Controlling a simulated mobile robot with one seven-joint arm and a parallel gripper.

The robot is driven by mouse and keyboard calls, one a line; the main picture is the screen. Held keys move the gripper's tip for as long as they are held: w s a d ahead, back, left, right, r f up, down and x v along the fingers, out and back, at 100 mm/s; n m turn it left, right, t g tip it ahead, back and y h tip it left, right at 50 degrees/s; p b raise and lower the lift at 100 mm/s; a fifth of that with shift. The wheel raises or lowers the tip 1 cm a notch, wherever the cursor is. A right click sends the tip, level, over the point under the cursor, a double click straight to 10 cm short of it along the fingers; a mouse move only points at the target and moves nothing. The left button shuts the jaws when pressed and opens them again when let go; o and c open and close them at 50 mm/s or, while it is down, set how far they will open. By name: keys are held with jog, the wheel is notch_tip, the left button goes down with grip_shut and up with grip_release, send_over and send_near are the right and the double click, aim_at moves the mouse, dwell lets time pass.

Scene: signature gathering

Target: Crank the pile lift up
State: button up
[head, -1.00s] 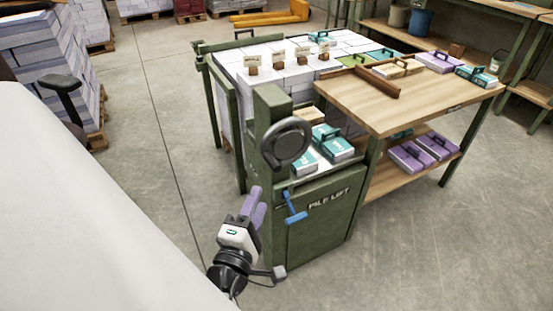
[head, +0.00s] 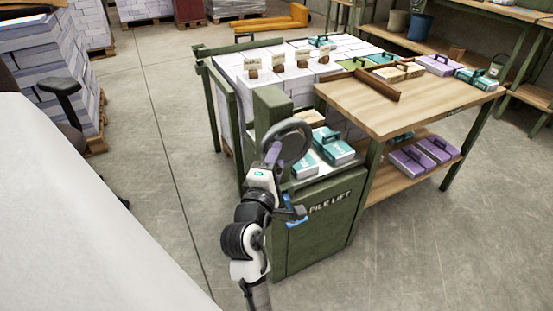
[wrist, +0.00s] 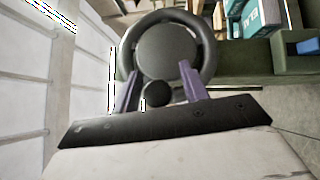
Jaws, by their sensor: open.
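The pile lift (head: 322,228) is a dark green cabinet with a "PILE LIFT" label. Its dark round handwheel (head: 303,146) is on the upper front and also shows in the wrist view (wrist: 209,48). A black round knob (wrist: 157,93) sits at the wheel's near rim. My gripper (head: 272,150) is at the left side of the wheel. In the wrist view its purple fingers (wrist: 158,70) are spread, with the knob between them and gaps on both sides. In the head view the knob is hidden behind my gripper.
A blue lever (head: 297,218) on the cabinet front is close beside my wrist, partly hidden. A wooden table (head: 400,105) with boxes adjoins at right. White paper stacks (head: 283,76) stand behind the wheel. Open floor (head: 165,150) lies to the left.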

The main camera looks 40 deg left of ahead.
grip_shut()
dwell(0.3)
jog(key=shift+r, duration=0.1)
